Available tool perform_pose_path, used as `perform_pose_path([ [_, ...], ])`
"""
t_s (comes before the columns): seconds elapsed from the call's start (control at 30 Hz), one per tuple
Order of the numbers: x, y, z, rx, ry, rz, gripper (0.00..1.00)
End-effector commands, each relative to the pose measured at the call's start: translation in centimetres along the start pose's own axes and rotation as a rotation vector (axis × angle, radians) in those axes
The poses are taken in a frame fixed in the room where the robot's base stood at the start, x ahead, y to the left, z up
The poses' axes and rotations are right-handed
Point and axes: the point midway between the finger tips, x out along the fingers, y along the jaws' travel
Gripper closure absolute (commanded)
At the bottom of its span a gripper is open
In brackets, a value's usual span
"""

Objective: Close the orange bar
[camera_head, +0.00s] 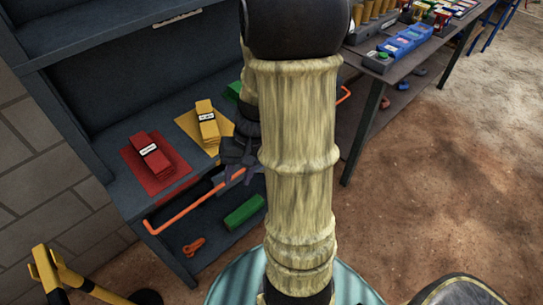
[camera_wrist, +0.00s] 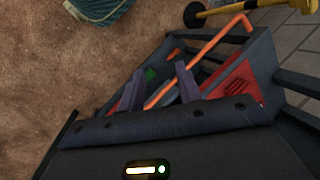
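The orange bar (camera_head: 195,204) runs along the front of the cabinet shelf, with a bent end at the lower left. Another orange end (camera_head: 344,95) shows right of my arm; my arm hides the stretch between. My gripper (camera_head: 236,174) is at the bar, near the shelf's front edge, partly hidden by my arm. In the wrist view my gripper (camera_wrist: 158,72) has its two purple fingers apart. The orange bar (camera_wrist: 215,48) slants past the right finger, and its lower part shows between the fingers. I cannot tell whether a finger touches it.
A red block (camera_head: 150,158) and a yellow block (camera_head: 205,122) sit on the shelf (camera_head: 125,180) behind the bar. A green block (camera_head: 243,212) and an orange shackle (camera_head: 193,246) lie below. A yellow-black stand (camera_head: 50,275) is at lower left. A table with boxes (camera_head: 400,45) stands right.

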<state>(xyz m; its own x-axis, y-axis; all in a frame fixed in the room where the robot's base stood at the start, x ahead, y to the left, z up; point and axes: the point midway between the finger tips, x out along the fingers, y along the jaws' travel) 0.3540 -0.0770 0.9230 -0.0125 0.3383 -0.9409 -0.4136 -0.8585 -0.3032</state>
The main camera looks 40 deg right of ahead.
Motion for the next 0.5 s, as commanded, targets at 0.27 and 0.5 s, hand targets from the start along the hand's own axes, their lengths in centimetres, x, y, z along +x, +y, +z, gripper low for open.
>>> perform_pose_path([
  [0.27, 5.2, 6.2, -4.7, 0.197, -0.02, -0.363, 0.66],
  [0.5, 6.5, 12.9, -8.9, 0.298, 0.115, -0.721, 0.66],
])
